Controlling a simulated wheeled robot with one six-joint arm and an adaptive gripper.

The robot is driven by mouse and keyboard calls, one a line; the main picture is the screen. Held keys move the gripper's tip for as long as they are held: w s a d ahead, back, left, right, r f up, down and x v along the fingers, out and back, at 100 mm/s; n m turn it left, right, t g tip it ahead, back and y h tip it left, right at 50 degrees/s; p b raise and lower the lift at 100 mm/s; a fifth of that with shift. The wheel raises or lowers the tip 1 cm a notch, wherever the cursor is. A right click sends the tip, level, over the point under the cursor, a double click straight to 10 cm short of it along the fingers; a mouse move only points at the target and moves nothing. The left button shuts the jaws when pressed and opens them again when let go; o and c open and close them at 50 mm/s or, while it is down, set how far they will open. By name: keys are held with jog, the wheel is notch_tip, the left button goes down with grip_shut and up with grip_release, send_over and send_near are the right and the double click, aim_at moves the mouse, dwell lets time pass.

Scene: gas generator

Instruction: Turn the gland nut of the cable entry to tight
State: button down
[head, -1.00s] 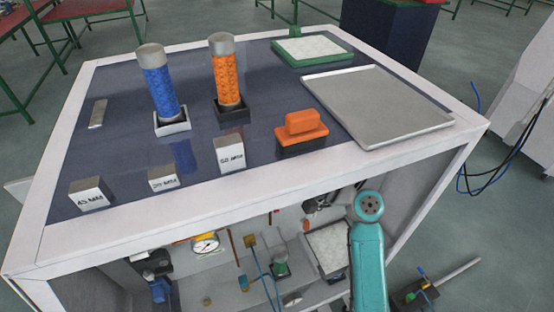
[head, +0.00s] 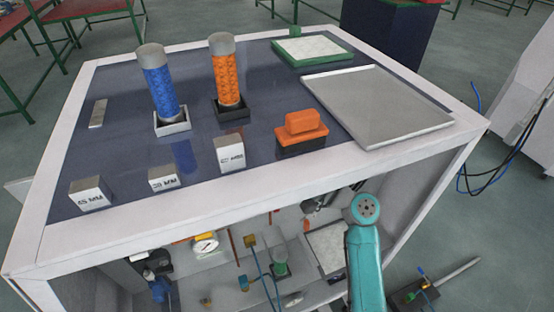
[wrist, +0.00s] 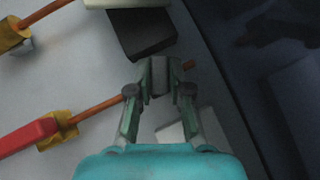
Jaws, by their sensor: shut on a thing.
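In the wrist view my gripper (wrist: 160,76) has its two fingers closed on the sides of a small grey piece, which I take to be the gland nut (wrist: 159,79). An orange-brown cable (wrist: 95,110) runs up from the lower left behind the fingers, and a short end shows right of them. The nut's threads and seating are hidden by the fingers, so I cannot tell how tight it is. In the head view only my teal arm shows, in front of the open bench; the gripper and nut are hidden there.
A dark block (wrist: 141,33) stands just beyond the fingertips. A red sleeve (wrist: 25,137) and yellow clamp (wrist: 57,130) lie left. The bench top (head: 120,125) bears a blue cylinder (head: 158,87), an orange cylinder (head: 225,75) and a grey tray (head: 385,105). A pressure gauge (head: 205,244) sits below.

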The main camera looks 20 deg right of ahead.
jog(key=shift+a+f+m+t+h, duration=0.15)
jog(key=shift+m+t+h, duration=0.55)
jog(key=shift+m+t, duration=1.3)
jog(key=shift+a+f+m+t+h, duration=0.1)
jog(key=shift+m+t+h, duration=0.9)
jog(key=shift+m, duration=1.7)
jog(key=shift+m+t, duration=0.4)
jog(key=shift+t, duration=0.1)
jog(key=c, duration=1.1)
grip_release()
jog(key=v, duration=1.2)
